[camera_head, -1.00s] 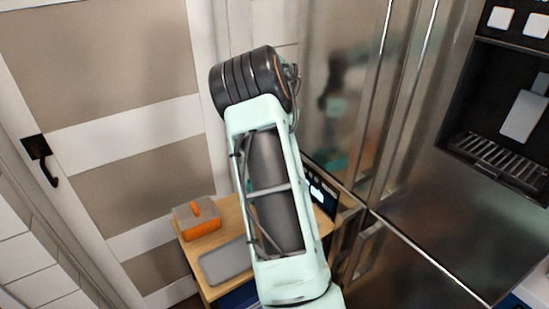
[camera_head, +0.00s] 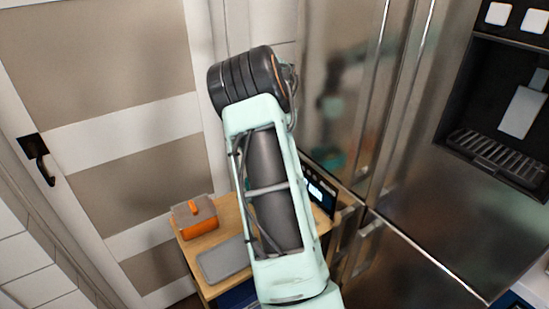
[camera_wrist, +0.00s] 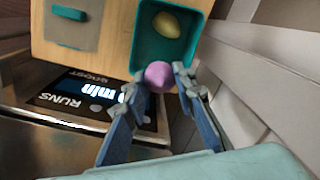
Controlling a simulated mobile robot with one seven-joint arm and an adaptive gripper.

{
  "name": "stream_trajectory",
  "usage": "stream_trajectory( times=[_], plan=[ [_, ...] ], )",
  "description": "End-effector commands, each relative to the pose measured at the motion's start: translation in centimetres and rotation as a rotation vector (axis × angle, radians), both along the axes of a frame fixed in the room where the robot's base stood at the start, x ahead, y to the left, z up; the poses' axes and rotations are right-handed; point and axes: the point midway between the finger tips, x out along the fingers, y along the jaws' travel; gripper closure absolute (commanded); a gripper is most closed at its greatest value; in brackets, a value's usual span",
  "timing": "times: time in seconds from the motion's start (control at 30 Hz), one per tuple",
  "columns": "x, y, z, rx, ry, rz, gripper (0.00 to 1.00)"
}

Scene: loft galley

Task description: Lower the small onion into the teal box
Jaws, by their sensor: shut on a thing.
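The small onion (camera_wrist: 158,75), pinkish purple and round, is between the fingertips of my gripper (camera_wrist: 157,88) in the wrist view. The gripper is shut on it. The teal box (camera_wrist: 147,48) is just past the onion, its open side facing the camera. A yellowish rounded item (camera_wrist: 166,24) lies inside the box. The onion overlaps the box's near edge in the picture; I cannot tell how high it is over it. In the head view my arm hides the gripper, the onion and the box.
A wooden table (camera_head: 228,218) holds an orange box with a grey lid (camera_head: 194,218), a grey flat slab (camera_head: 223,260) and a dark device with a display (camera_head: 319,191). A steel fridge (camera_head: 420,200) stands close on the right, a panelled door (camera_head: 110,120) on the left.

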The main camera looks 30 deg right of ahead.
Motion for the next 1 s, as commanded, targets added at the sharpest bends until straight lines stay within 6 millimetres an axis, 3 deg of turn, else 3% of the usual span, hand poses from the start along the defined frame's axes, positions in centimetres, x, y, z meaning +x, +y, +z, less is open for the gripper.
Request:
stream_trajectory(
  times=[0.8,1.0],
  plan=[
    [0.0,0.0,-4.3,0.000,0.000,0.000,0.92],
    [0.0,0.0,-4.5,0.000,0.000,0.000,0.92]
  ],
)
